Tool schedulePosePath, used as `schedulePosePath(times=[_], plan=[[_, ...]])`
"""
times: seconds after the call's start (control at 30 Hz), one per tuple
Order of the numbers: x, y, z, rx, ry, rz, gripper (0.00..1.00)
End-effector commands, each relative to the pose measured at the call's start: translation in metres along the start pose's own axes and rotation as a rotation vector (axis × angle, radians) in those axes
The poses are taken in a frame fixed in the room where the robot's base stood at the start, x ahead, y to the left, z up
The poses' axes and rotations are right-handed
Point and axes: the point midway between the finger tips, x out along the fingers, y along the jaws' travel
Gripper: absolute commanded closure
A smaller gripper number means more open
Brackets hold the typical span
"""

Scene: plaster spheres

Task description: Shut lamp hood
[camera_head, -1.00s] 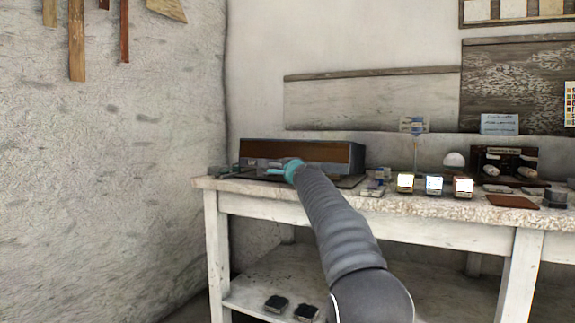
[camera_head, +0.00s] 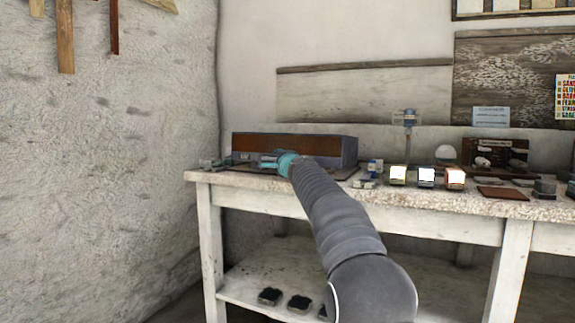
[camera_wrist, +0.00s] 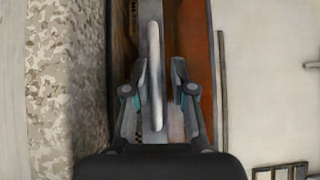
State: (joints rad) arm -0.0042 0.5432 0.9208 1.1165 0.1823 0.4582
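The lamp hood appears to be the long, low grey and red-brown box (camera_head: 335,149) at the left end of the workbench. In the wrist view its red-brown panel (camera_wrist: 196,40) runs upright beside a grey strip and a pale bar-like handle (camera_wrist: 154,95). My gripper (camera_wrist: 160,72) is open, with one finger on each side of the bar. The left finger is close to it; a gap shows on the right. Contact cannot be told. In the head view my gripper (camera_head: 266,160) is small at the box's front, and my arm hides part of the bench.
The stone-topped workbench (camera_head: 440,200) holds several small lit blocks (camera_head: 426,177), a small stand (camera_head: 407,135) and a brown tile (camera_head: 502,193) right of my arm. A rough wall (camera_head: 110,170) stands at left. Small dark blocks (camera_head: 270,296) lie on the lower shelf.

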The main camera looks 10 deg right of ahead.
Motion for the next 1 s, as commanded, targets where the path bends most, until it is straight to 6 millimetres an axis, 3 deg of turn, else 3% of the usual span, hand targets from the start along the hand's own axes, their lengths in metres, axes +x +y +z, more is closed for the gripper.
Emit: schedulePosePath(times=[1.0], plan=[[-0.096,0.000,-0.003,0.000,0.006,0.000,0.77]])
